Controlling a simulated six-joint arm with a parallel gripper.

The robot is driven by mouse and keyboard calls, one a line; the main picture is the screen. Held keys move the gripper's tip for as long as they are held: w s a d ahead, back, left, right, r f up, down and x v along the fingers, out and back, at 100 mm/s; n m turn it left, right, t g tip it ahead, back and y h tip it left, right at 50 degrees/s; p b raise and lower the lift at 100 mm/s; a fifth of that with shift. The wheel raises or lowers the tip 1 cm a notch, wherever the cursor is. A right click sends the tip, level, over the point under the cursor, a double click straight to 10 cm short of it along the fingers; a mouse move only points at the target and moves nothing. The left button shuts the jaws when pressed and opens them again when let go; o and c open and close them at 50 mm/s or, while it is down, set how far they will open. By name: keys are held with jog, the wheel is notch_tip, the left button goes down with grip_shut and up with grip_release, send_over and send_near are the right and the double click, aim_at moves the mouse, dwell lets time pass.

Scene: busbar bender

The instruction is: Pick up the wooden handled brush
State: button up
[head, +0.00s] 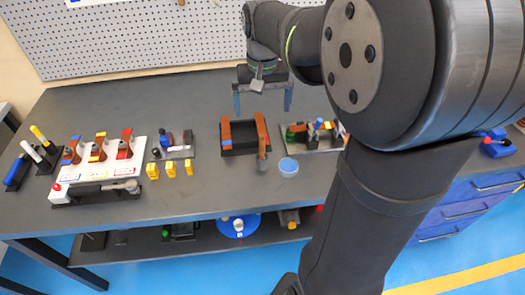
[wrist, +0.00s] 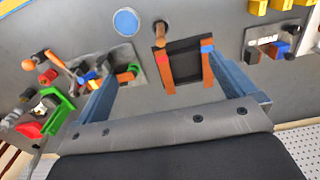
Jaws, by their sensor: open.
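My gripper (head: 263,105) is open and empty above the back middle of the bench. In the wrist view the two blue-grey fingers of my gripper (wrist: 164,78) are spread wide. A black frame (head: 238,150) with two brown bars lies below and in front of it; it also shows between the fingers in the wrist view (wrist: 183,58). A short brown wooden piece (wrist: 160,36) sticks out at the frame's end. At the wrist view's left lies an orange-brown handled tool (wrist: 58,62). I cannot tell which, if either, is the brush.
A grey tray (head: 290,147) with blue and green parts stands right of the frame, partly behind my arm. A round blue-topped disc (head: 288,166) lies near the front. White racks (head: 75,172) and yellow blocks (head: 170,169) stand left. A pegboard (head: 150,35) rises behind.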

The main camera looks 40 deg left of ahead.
notch_tip(320, 180, up, 2)
jog(key=shift+r, duration=0.15)
jog(key=shift+c, duration=0.4)
jog(key=c, duration=1.2)
